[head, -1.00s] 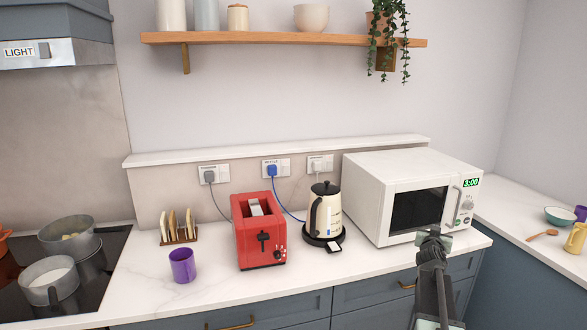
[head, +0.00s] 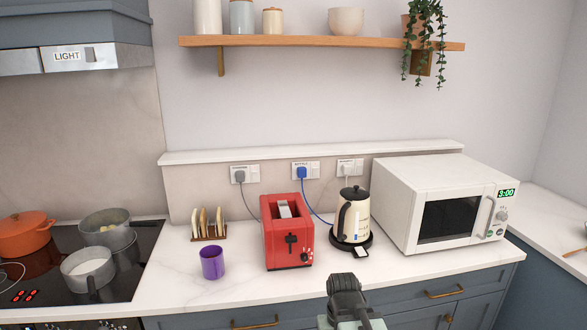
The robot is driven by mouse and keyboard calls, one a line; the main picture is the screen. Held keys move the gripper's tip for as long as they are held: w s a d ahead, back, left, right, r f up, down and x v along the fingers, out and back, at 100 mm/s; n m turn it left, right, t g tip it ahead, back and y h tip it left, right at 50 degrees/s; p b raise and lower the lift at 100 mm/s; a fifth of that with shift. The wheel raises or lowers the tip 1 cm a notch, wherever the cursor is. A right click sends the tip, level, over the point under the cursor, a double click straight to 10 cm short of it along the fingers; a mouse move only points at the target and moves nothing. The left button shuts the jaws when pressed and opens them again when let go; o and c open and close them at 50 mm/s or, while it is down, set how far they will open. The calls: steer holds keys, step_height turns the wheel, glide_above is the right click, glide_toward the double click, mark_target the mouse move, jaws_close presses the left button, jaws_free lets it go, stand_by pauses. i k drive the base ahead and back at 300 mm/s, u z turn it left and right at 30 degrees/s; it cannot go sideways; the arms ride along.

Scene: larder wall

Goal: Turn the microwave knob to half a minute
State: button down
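The white microwave (head: 430,180) stands at the right end of the counter with its door shut. Its green display (head: 507,193) appears to read 3:00, though the first digit is small. The knob (head: 502,215) is on the panel below the display, right of the door handle; its setting is too small to read. My arm's end, with my gripper (head: 347,295), shows at the bottom centre, in front of the counter edge. It is well left of and below the knob, apart from it. The fingers cannot be made out.
A cream kettle (head: 355,213) stands just left of the microwave, then a red toaster (head: 287,235), a purple mug (head: 212,263) and a toast rack (head: 208,228). Pots (head: 86,268) stand on the hob at left.

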mark_target(501, 215)
steer(key=u, duration=1.15)
steer(key=k, duration=0.65)
steer(key=z, duration=1.45)
